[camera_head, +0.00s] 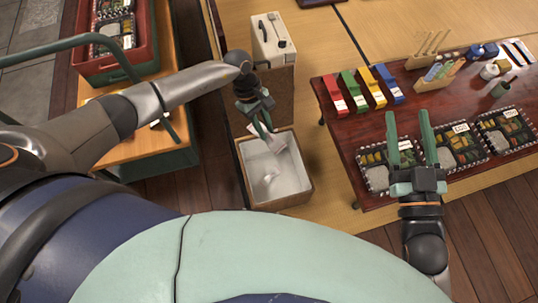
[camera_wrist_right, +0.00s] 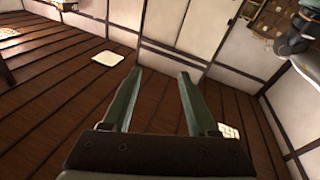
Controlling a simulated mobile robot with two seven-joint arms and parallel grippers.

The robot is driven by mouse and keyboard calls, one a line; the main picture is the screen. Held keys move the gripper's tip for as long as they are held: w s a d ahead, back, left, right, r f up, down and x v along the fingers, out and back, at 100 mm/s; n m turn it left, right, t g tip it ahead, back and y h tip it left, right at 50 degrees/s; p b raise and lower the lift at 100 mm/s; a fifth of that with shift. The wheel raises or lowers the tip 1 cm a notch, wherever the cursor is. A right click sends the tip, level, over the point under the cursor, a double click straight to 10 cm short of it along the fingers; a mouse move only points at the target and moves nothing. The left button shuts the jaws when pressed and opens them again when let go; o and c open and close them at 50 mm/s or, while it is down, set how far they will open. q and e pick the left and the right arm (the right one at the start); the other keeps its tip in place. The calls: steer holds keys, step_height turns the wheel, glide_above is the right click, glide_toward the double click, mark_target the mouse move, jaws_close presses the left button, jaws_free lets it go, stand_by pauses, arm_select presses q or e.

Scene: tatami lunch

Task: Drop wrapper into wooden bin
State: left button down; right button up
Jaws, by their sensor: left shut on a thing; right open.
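The wooden bin (camera_head: 243,166) stands on the floor at the picture's middle in the head view, with a pale inside. A small whitish crumpled thing (camera_head: 270,178) lies in it. My left gripper (camera_head: 268,136) is over the bin's far part, pointing down, shut on a pale wrapper (camera_head: 277,143). The wrapper hangs at the bin's opening; I cannot tell its exact height over the rim. My right gripper (camera_head: 412,138) is open and empty in front of the low table's lunch boxes. Its open fingers also show in the right wrist view (camera_wrist_right: 160,100).
A dark red low table (camera_head: 345,128) at the right holds several lunch boxes (camera_head: 455,146), coloured packets (camera_head: 357,91) and a wooden holder (camera_head: 438,76). A white box (camera_head: 272,40) stands on a brown stand behind the bin. A red crate (camera_head: 118,72) is at the upper left.

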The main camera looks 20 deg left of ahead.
steer(key=s+a+r+n+t+y+b, duration=0.25)
steer(key=s+r+n+y+b, duration=0.4)
steer(key=y+b, duration=0.4)
arm_select(q)
steer(key=w+f+n+t+b, duration=0.1)
steer(key=w+f+n+b, duration=0.1)
steer(key=f, duration=1.2)
steer(key=w+f+n+t+b, duration=0.2)
steer(key=f+n+b, duration=0.2)
steer(key=f, duration=1)
steer(key=n, duration=0.3)
steer(key=shift+w, duration=0.2)
arm_select(e)
step_height(320, 180, down, 6)
steer(key=h, duration=0.1)
steer(key=shift+s+f, duration=0.15)
steer(key=shift+s, duration=0.05)
arm_select(q)
steer(key=shift+a, duration=0.1)
arm_select(e)
steer(key=shift+a+t, duration=0.1)
steer(key=shift+t, duration=0.15)
arm_select(q)
steer(key=c, duration=0.7)
jaws_free()
steer(key=shift+o, duration=0.2)
